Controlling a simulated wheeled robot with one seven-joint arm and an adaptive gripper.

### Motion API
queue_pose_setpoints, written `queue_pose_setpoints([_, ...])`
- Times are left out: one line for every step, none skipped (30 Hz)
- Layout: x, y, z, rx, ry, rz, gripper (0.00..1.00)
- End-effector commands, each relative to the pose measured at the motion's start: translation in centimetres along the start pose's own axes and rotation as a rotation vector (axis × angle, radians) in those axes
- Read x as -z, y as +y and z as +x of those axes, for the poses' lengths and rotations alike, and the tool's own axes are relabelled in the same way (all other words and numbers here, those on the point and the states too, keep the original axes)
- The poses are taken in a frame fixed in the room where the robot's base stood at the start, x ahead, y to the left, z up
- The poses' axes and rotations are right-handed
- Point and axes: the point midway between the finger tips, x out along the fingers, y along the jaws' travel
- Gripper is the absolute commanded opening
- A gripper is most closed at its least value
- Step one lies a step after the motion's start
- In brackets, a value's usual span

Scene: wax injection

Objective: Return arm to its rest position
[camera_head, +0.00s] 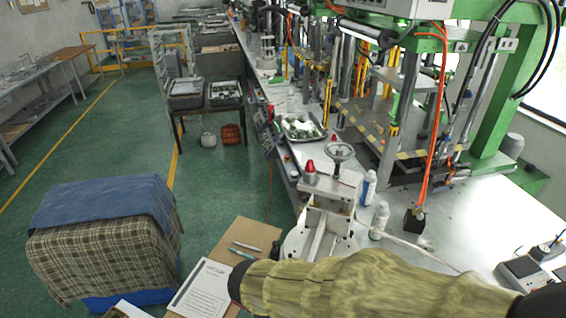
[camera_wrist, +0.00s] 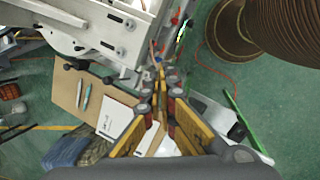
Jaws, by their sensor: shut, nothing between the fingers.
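My gripper (camera_wrist: 163,88) reaches up from the bottom of the wrist view. Its yellow and dark fingers come together near the middle, shut, with nothing between them. Behind them lies a brown board (camera_wrist: 82,92) with pens and a white paper. A white machine frame (camera_wrist: 105,30) is above and to the left of the fingers. In the head view my olive-sleeved arm (camera_head: 370,285) crosses the bottom right, and my fingers cannot be made out there.
A long steel bench (camera_head: 500,220) with green presses runs along the right, carrying a white bottle (camera_head: 381,217) and a handwheel machine (camera_head: 335,195). A cloth-covered block (camera_head: 105,235) stands at the left. Green floor (camera_head: 115,130) is open beyond it.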

Motion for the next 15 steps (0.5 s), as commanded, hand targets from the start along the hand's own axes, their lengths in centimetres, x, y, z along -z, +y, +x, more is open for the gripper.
queue_pose_setpoints([-2.0, -0.9, 0.3, 0.021, 0.015, 0.206, 0.0])
queue_pose_setpoints([-3.0, -1.4, 0.2, 0.036, 0.024, 0.324, 0.0])
queue_pose_setpoints([-4.3, -2.0, 0.0, 0.054, 0.036, 0.473, 0.0])
queue_pose_setpoints([-5.2, -2.6, -0.1, 0.067, 0.045, 0.575, 0.0])
queue_pose_setpoints([-6.1, -3.0, -0.2, 0.078, 0.056, 0.675, 0.0])
queue_pose_setpoints([-7.2, -3.7, -0.3, 0.093, 0.073, 0.799, 0.0])
queue_pose_setpoints([-7.9, -4.1, -0.4, 0.101, 0.086, 0.887, 0.0])
queue_pose_setpoints([-8.7, -4.6, -0.4, 0.109, 0.1, 0.97, 0.0])
queue_pose_setpoints([-9.6, -5.2, -0.5, 0.117, 0.122, 1.074, 0.0])
queue_pose_setpoints([-10.3, -5.6, -0.5, 0.121, 0.138, 1.146, 0.0])
queue_pose_setpoints([-10.9, -6.0, -0.5, 0.123, 0.158, 1.213, 0.0])
queue_pose_setpoints([-11.8, -6.5, -0.4, 0.122, 0.182, 1.293, 0.0])
queue_pose_setpoints([-12.5, -6.9, -0.4, 0.116, 0.203, 1.345, 0.0])
queue_pose_setpoints([-13.1, -7.2, -0.3, 0.106, 0.224, 1.389, 0.0])
queue_pose_setpoints([-13.9, -7.5, -0.3, 0.089, 0.251, 1.44, 0.0])
